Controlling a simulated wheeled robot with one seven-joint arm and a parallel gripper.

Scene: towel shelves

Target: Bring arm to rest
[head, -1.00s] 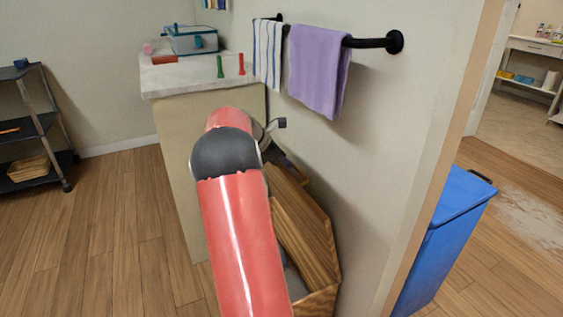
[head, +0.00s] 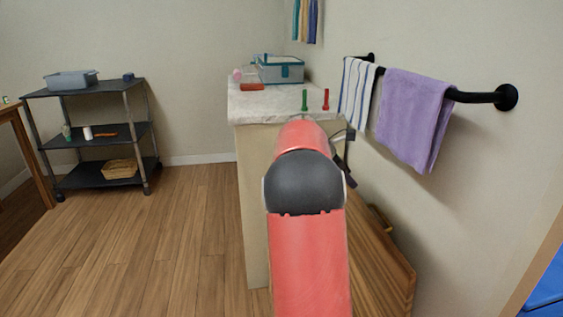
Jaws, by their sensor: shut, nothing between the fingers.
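My red arm (head: 308,255) reaches forward from the bottom of the head view, with a dark rounded joint in its middle. My gripper (head: 346,168) shows only in part, as dark pieces just right of the arm's far end. It is shut and empty, beside the counter's right side and above the wooden box. The arm hides most of the wrist.
A wooden box (head: 392,255) stands on the floor against the right wall. A marble-topped counter (head: 262,108) stands ahead. A purple towel (head: 415,118) and a striped towel (head: 357,88) hang on a black rail. A black shelf (head: 105,174) stands left; the left floor is clear.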

